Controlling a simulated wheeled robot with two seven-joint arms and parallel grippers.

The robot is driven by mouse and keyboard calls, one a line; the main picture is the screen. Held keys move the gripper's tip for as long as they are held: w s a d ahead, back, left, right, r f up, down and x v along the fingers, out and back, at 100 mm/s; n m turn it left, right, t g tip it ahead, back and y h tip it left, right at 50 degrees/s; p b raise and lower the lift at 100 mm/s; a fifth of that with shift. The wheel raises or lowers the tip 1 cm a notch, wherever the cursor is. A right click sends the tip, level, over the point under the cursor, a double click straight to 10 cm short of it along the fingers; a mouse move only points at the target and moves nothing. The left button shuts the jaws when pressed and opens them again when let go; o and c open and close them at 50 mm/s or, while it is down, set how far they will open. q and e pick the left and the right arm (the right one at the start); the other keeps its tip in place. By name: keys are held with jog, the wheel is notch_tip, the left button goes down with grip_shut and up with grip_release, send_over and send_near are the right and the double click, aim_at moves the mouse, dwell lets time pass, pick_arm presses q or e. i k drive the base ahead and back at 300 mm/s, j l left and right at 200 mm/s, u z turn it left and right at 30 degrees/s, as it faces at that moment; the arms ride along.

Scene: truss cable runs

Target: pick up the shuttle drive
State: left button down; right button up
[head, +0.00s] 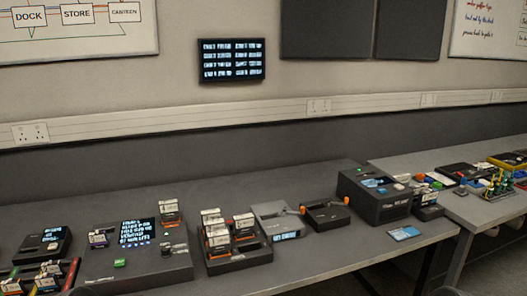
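I cannot tell which object is the shuttle drive, as the labels are too small to read. Several small labelled blocks (214,235) stand upright in a dark holder (240,262) at the middle of the bench. One more labelled block (169,211) stands at the back right of a dark console (135,265) with a lit screen (137,232). Another small labelled block (98,238) sits at the console's left side. Neither of my grippers can be made out in the head view.
A grey box (278,213) with a lit display, a dark open box (326,216) and a tall black unit (373,198) stand right of the holder. A blue card (404,233) lies near the front edge. A second table (459,206) at right holds coloured items.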

aim_at(169, 210)
jog(key=i+j+u, duration=0.3)
jog(key=j, duration=0.15)
jog(key=i+j+u, duration=0.2)
jog(key=j+u, duration=0.15)
jog(key=j+z, duration=0.1)
jog(key=z, duration=1.35)
